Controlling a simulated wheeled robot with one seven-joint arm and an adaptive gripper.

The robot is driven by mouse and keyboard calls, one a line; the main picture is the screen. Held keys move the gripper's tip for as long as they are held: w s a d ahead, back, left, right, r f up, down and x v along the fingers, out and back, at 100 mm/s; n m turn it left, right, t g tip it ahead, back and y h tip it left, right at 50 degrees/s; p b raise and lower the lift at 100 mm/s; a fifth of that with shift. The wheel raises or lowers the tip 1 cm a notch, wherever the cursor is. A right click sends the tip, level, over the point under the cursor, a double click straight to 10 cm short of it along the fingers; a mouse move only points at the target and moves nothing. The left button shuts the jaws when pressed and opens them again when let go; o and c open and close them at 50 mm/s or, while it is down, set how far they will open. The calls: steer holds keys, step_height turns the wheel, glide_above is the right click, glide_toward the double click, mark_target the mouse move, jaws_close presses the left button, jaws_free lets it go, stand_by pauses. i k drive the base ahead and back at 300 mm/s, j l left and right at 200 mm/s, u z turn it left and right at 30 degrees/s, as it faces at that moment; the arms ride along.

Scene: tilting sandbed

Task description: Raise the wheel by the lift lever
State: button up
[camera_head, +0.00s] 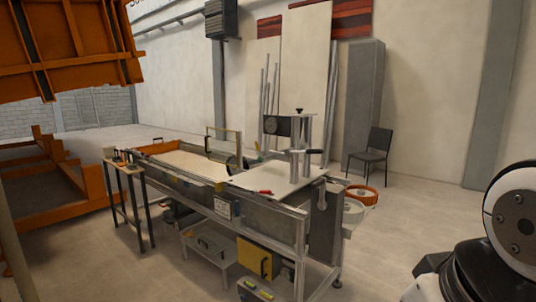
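A long metal-framed sandbed (258,208) stands in the middle of the room, with pale sand in its left part. A dark round thing (236,161), perhaps the wheel, shows partly behind the bed's middle; the bed's parts cover some of it. At the right end a grey upright post frame (306,130) carries a dark dial plate (276,126). A short bar with a dark grip (312,151) sticks out from the post; it may be the lift lever, but I cannot tell surely. My gripper is not in view; only a white and black part of my arm shows at lower right.
A small side table (127,178) stands at the bed's left front. Orange steelwork (65,65) fills the upper left. A chair (371,153) and an orange-rimmed bucket (361,195) are to the right.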

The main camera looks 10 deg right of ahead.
mark_target(304, 151)
steer(key=i+j+u, duration=0.1)
steer(key=i, duration=0.35)
steer(key=i+j+u, duration=0.15)
steer(key=i+j, duration=0.15)
steer(key=i, duration=0.15)
